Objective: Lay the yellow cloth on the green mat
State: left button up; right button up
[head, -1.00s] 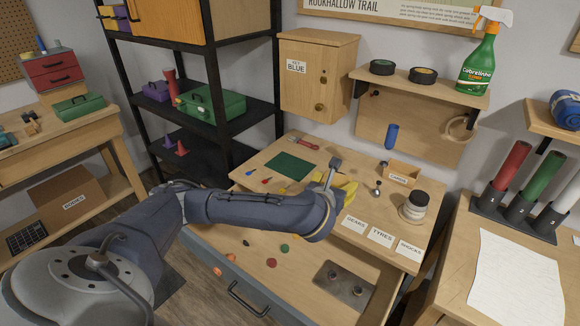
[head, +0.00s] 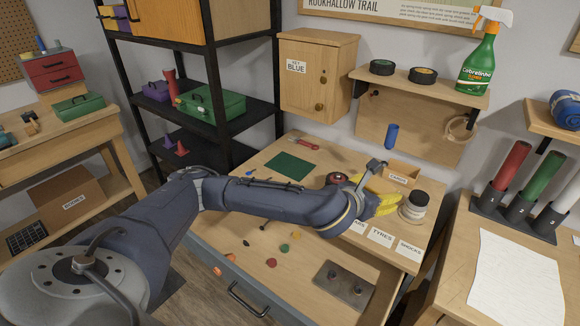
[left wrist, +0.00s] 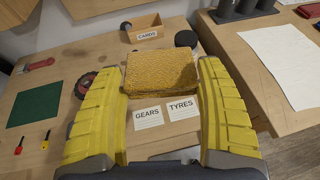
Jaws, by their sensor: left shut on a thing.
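My left gripper (head: 384,198) has yellow fingers and is over the right part of the workbench. In the left wrist view my left gripper (left wrist: 160,100) is shut on the yellow cloth (left wrist: 160,78), a folded, textured pad between the fingertips. In the head view the cloth cannot be told apart from the yellow fingers. The green mat (head: 289,166) lies flat and bare at the back left of the bench, well left of the gripper. It also shows at the left edge of the wrist view (left wrist: 33,106). My right gripper is not in view.
A wheel (head: 337,180) stands between mat and gripper. A CARDS box (head: 402,173) is behind the gripper and a white jar (head: 414,206) is close to its right. Paper labels (head: 381,237) lie in front. An open drawer (head: 250,285) holds small coloured pieces.

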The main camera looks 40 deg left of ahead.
pick_arm(q)
jog(key=w, duration=0.3)
jog(key=shift+f+m+h, duration=0.2)
jog(key=shift+m+h, duration=0.1)
jog(key=shift+m, duration=0.1)
jog(key=w+a, duration=0.2)
jog(key=w, duration=0.1)
jog(key=shift+f, duration=0.2)
jog(key=shift+w+a, duration=0.2)
jog(key=shift+a, duration=0.1)
notch_tip(320, 180, up, 2)
jog(key=n+y, duration=0.3)
send_over(296, 172)
jog(key=shift+s+f, duration=0.1)
jog(key=shift+f, duration=8.5)
jog(key=shift+f, duration=0.15)
jog(key=o, duration=1.1)
jog(key=shift+c, duration=0.2)
